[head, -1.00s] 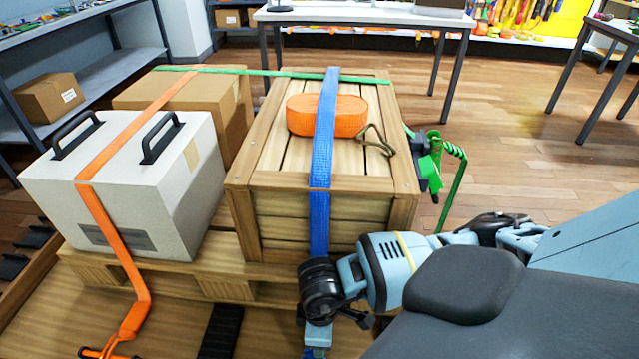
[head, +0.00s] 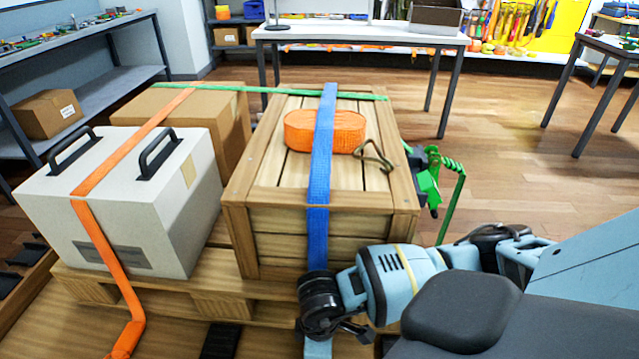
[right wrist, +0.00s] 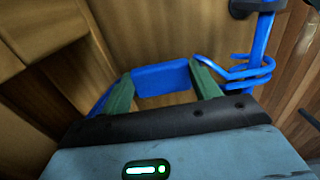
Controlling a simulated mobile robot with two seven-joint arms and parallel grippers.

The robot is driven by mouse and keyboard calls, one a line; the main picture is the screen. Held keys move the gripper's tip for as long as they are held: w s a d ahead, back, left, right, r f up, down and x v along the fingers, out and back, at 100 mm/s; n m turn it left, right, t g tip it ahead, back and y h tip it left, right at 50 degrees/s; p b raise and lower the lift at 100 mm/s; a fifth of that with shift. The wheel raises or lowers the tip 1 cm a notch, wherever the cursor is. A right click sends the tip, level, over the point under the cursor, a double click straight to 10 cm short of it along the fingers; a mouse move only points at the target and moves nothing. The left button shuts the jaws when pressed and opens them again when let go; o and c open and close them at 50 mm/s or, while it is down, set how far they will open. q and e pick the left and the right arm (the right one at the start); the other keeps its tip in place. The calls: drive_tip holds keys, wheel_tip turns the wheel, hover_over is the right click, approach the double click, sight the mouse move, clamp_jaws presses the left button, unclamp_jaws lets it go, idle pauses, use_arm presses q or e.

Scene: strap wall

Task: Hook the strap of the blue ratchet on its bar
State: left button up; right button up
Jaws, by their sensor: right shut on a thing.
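The blue strap (head: 320,170) runs over the slatted wooden crate and down its near face. It passes behind my right wrist in the head view. In the right wrist view, my right gripper (right wrist: 163,79) has its two green fingers on either side of a blue block-like piece (right wrist: 160,74), shut on it. This looks like part of the blue ratchet. Thin blue loops and an upright blue piece (right wrist: 262,45) stand to the right of the fingers. My fingers are hidden in the head view. I cannot make out the bar clearly. My left gripper is not in view.
An orange coiled strap (head: 350,131) and a metal hook (head: 375,156) lie on the crate (head: 265,180). A green ratchet (head: 425,180) hangs at its right. A grey case (head: 120,200) under an orange strap stands left. Open floor lies to the right.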

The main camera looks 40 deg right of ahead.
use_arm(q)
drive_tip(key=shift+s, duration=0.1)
use_arm(e)
drive_tip(key=o, duration=1.2)
drive_tip(key=shift+c, duration=0.2)
